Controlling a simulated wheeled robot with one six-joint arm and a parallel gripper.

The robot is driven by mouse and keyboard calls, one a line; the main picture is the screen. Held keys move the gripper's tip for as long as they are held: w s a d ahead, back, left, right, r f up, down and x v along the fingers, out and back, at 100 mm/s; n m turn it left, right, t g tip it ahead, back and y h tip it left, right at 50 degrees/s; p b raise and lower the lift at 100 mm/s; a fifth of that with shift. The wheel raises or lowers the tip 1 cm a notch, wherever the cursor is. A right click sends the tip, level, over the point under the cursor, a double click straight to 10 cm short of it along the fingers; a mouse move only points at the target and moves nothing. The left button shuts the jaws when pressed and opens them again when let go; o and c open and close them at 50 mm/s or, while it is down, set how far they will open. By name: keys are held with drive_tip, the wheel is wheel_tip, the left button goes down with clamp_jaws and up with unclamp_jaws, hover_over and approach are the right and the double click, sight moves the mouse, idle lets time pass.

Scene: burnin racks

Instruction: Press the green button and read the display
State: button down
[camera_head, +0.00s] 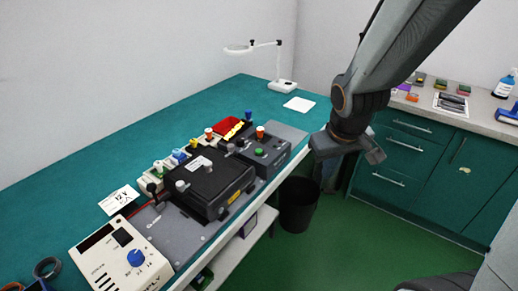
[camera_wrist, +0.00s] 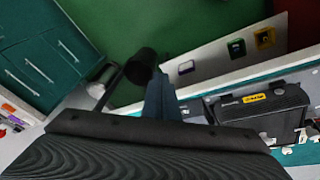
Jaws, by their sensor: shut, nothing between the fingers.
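A green button (camera_head: 259,153) sits on top of a dark grey box (camera_head: 272,158) at the right end of the equipment row on the bench. The green button cannot be made out there.
A black case (camera_head: 208,187) with a yellow label stands mid-row; it also shows in the wrist view (camera_wrist: 262,110). A lamp (camera_head: 281,84) and white sheet (camera_head: 299,104) stand at the back. A black bin (camera_head: 298,204) is on the floor below my gripper. Green cabinets (camera_head: 428,170) stand right.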

drive_tip(key=w+a+r+n+t+y+p, duration=0.1)
drive_tip(key=w+a+r+n+t+y, duration=0.1)
drive_tip(key=w+a+n, duration=0.4)
drive_tip(key=w+a+r+n+t+y+p, duration=0.2)
drive_tip(key=w+a+r+n+y, duration=0.1)
drive_tip(key=w+a+r+n, duration=0.2)
drive_tip(key=w+a+n, duration=0.2)
drive_tip(key=w+a, duration=0.2)
drive_tip(key=a, duration=0.1)
drive_tip(key=shift+a+y, duration=0.25)
drive_tip(key=shift+y, duration=0.15)
drive_tip(key=shift+w+f, duration=0.1)
drive_tip(key=b, duration=0.7)
hover_over(259, 151)
drive_tip(key=f, duration=0.6)
drive_tip(key=shift+s+d, duration=0.35)
drive_tip(key=shift+d, duration=0.05)
drive_tip(key=shift+s+f+b, duration=0.1)
drive_tip(key=shift+f+b, duration=1.2)
drive_tip(key=shift+b, duration=0.05)
drive_tip(key=shift+f, duration=0.1)
drive_tip(key=shift+f, duration=0.35)
